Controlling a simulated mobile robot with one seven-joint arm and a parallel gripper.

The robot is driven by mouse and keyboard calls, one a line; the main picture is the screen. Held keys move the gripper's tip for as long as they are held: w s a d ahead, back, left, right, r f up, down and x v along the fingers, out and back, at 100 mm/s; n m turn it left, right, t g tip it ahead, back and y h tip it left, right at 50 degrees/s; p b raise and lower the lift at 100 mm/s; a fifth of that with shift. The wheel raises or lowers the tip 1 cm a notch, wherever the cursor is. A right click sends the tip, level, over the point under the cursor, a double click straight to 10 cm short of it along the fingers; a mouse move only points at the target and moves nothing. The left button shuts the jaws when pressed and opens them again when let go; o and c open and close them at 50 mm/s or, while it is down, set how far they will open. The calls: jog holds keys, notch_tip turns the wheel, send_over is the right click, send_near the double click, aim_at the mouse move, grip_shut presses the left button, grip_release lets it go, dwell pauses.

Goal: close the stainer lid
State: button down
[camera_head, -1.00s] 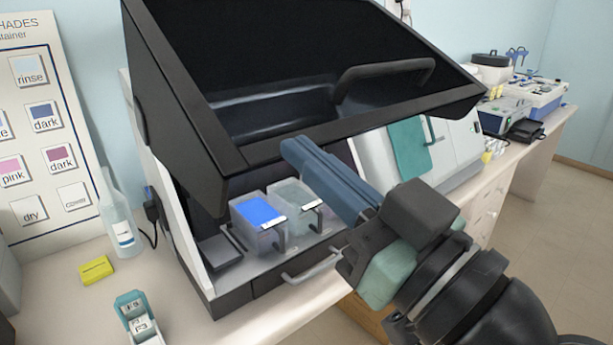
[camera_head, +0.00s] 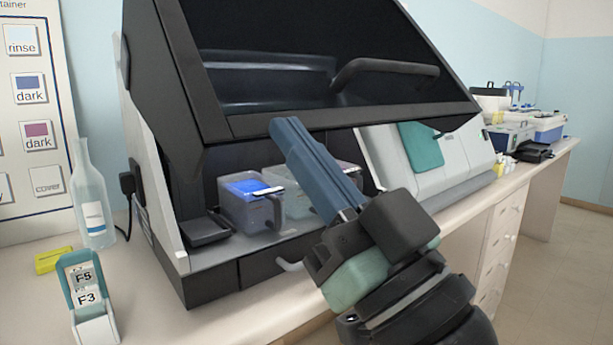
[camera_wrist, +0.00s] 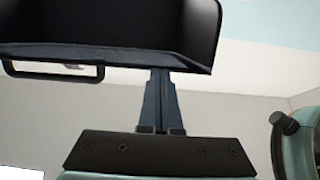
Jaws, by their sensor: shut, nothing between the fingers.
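The stainer lid (camera_head: 300,65) is a dark panel in a black frame, raised and tilted open above the stainer (camera_head: 215,275). A black bar handle (camera_head: 385,70) runs across its front. In the wrist view the lid (camera_wrist: 120,25) spans the top, with its handle (camera_wrist: 55,70) at the left. My gripper (camera_head: 285,130) is shut and empty. Its blue fingers point up at the lid's lower front edge, overlapping it in the head view; I cannot tell whether they touch. In the wrist view the fingertips (camera_wrist: 160,75) reach the lid's lower edge, right of the handle.
Inside the stainer stand a blue-filled tub (camera_head: 243,200) and a clear tub partly hidden by my fingers. A bottle (camera_head: 92,200), a yellow block (camera_head: 52,260) and a slide holder (camera_head: 88,300) stand left. A pale device with a teal panel (camera_head: 420,146) stands right.

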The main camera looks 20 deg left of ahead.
jog(key=w+a+f+b, duration=0.2)
jog(key=f+b, duration=0.4)
jog(key=b, duration=0.3)
jog(key=w+a+f+t+y+b, duration=0.1)
jog(key=w+a+f+b, duration=0.1)
jog(key=a+f+b, duration=0.2)
jog(key=w+a+f+y+b, duration=0.1)
jog(key=w+a+f+b, duration=0.2)
jog(key=f+b, duration=0.6)
jog(key=shift+w+a+f+t+b, duration=0.1)
jog(key=shift+a+f+t+b, duration=0.35)
jog(key=shift+b, duration=2.4)
jog(key=shift+w+a+f+b, duration=0.25)
jog(key=shift+w+a+b, duration=0.05)
jog(key=shift+a+b, duration=0.15)
jog(key=shift+w+a+f+b, duration=0.2)
jog(key=shift+w+a+b, duration=0.1)
jog(key=shift+a+b, duration=0.15)
